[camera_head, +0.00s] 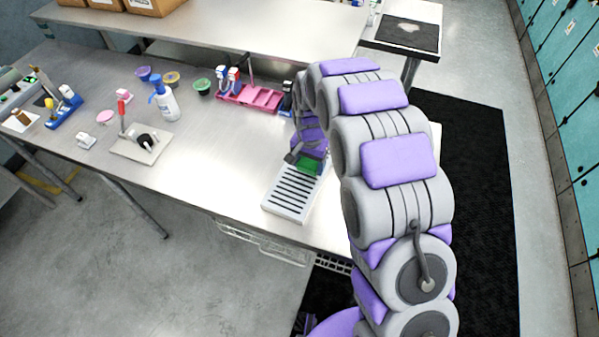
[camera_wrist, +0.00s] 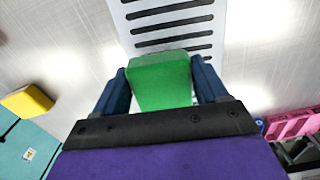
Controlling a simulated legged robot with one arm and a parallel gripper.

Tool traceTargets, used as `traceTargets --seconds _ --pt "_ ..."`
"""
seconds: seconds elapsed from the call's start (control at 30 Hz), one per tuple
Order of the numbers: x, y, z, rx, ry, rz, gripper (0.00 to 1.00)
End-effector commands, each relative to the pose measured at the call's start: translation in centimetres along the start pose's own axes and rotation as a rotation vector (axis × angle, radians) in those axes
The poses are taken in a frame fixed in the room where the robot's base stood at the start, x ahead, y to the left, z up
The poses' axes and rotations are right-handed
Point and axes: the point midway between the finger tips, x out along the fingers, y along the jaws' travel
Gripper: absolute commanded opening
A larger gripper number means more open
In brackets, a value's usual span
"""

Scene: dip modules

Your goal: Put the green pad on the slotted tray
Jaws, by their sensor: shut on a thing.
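The green pad (camera_wrist: 160,80) is between the two dark blue fingers of my gripper (camera_wrist: 162,85), which is shut on it in the wrist view. In the head view the green pad (camera_head: 309,164) shows below my gripper (camera_head: 305,158), at the far end of the slotted tray. The slotted tray (camera_head: 284,212) is white with dark slots and lies near the table's front edge. In the wrist view the slotted tray (camera_wrist: 120,25) lies beyond and under the pad. I cannot tell whether the pad touches the tray.
A pink tray (camera_head: 262,97) stands behind on the table. A spray bottle (camera_head: 165,103), several coloured bowls and a white board (camera_head: 143,152) with a red-handled tool are to the left. The wrist view shows a yellow block (camera_wrist: 27,101). The table is clear left of the slotted tray.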

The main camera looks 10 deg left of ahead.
Motion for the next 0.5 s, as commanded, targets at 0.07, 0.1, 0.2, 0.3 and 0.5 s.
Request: traceTargets --seconds 0.07,0.1,0.2,0.3,0.5 --pt "0.2 -1.1 1.0 -0.002 0.000 0.000 0.49" --pt "0.2 -1.5 1.3 -0.003 0.000 0.000 0.49" --pt "0.3 -2.0 1.8 -0.001 0.001 0.000 0.49" --pt "0.6 -2.1 1.9 0.001 0.000 0.000 0.49" --pt "3.2 -2.0 1.8 0.000 -0.001 -0.001 0.49"
